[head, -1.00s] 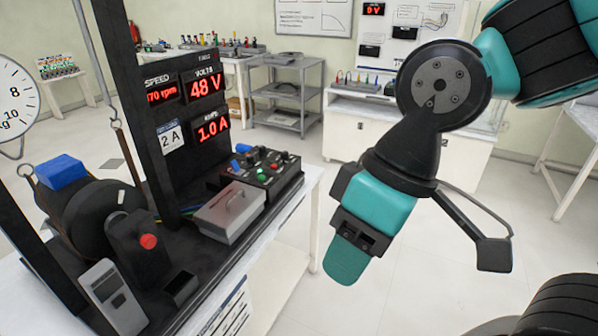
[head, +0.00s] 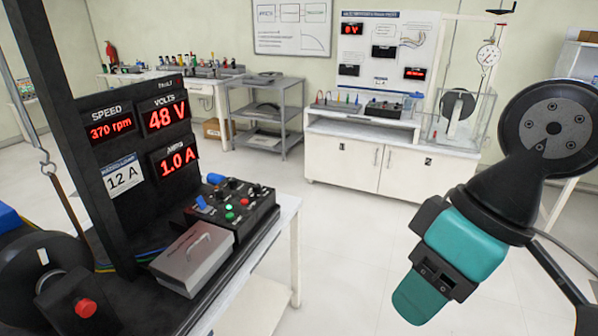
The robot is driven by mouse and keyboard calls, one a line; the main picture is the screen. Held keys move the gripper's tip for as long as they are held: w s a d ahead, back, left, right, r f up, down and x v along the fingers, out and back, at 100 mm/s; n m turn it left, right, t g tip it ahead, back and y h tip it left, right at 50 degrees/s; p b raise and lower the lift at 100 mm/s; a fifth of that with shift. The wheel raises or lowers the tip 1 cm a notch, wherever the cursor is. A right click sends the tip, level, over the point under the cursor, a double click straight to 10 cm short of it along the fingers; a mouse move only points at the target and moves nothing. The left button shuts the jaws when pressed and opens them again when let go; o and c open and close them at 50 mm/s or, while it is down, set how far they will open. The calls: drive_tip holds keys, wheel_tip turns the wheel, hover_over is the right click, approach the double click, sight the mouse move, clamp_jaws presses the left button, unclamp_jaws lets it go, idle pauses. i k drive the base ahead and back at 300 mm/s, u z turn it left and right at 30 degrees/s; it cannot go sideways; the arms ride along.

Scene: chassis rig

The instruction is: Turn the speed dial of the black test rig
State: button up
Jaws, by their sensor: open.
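The black test rig (head: 40,110) stands on a white table at the left, with red displays reading 370 rpm, 48 V and 1.0 A. Its control box (head: 245,222) carries black knobs, green and red buttons and a blue part. A black knob (head: 233,183) sits on top of the box; I cannot tell which knob is the speed dial. My gripper (head: 420,298) hangs at the lower right over the floor, well apart from the rig. It points down and left; its fingertips overlap in this view, and nothing shows between them. It is open.
A grey metal box with a handle (head: 192,260) lies in front of the control box. A red button (head: 85,308) sits at the lower left. A grey shelf cart (head: 265,115) and a white cabinet bench (head: 390,160) stand behind. The floor between rig and gripper is clear.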

sight(257, 188)
drive_tip(key=z, duration=0.15)
drive_tip(key=i, duration=1.45)
drive_tip(key=u, duration=0.7)
drive_tip(key=i, duration=0.25)
drive_tip(key=u, duration=0.3)
